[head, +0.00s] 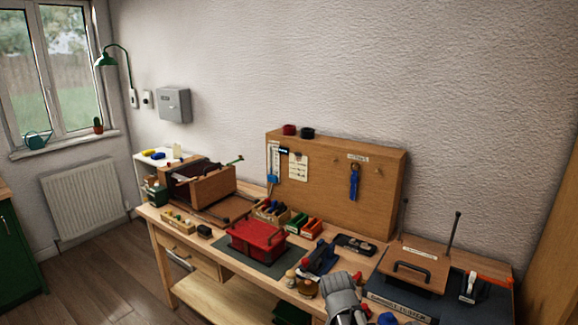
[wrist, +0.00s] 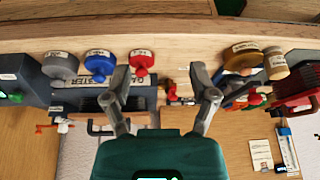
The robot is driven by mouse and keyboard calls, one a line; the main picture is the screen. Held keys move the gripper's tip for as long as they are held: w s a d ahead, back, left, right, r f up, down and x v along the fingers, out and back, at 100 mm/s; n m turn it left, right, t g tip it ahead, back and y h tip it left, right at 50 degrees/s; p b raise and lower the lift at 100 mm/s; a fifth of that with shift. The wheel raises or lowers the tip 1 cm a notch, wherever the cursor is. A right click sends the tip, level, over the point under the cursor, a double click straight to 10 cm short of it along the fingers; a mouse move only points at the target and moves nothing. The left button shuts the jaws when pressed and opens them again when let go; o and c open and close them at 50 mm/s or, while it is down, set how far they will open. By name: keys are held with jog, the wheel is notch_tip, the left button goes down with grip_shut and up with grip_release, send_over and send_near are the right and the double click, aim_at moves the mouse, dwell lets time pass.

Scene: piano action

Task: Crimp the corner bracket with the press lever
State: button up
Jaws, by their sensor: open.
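My gripper (head: 345,298) is over the front of the workbench, right of centre in the head view. In the wrist view my gripper (wrist: 159,68) has its two grey fingers spread apart, with nothing held between them. A small red part (wrist: 173,92) shows on the bench beyond the gap. A dark upright rod with a knob (head: 454,228) stands at the bench's right; I cannot tell if it is the press lever. A blue and black tool (head: 319,258) sits left of my gripper. I cannot make out the corner bracket.
A red box (head: 257,240) stands on a dark mat on the bench. A wooden box with a black handle (head: 412,268) stands at the right. Grey, blue and red labelled knobs (wrist: 100,64) and a tan knob (wrist: 243,58) lie near the fingers. A pegboard (head: 330,178) stands behind.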

jog(key=s+d+f+n+g+y+b, duration=0.1)
jog(key=s+n+g, duration=0.3)
jog(key=s, duration=0.5)
jog(key=shift+d+f+n+y, duration=0.5)
jog(key=shift+d+f+n, duration=0.25)
jog(key=shift+n, duration=0.25)
jog(key=shift+o, duration=0.3)
jog(key=shift+w+a, duration=0.1)
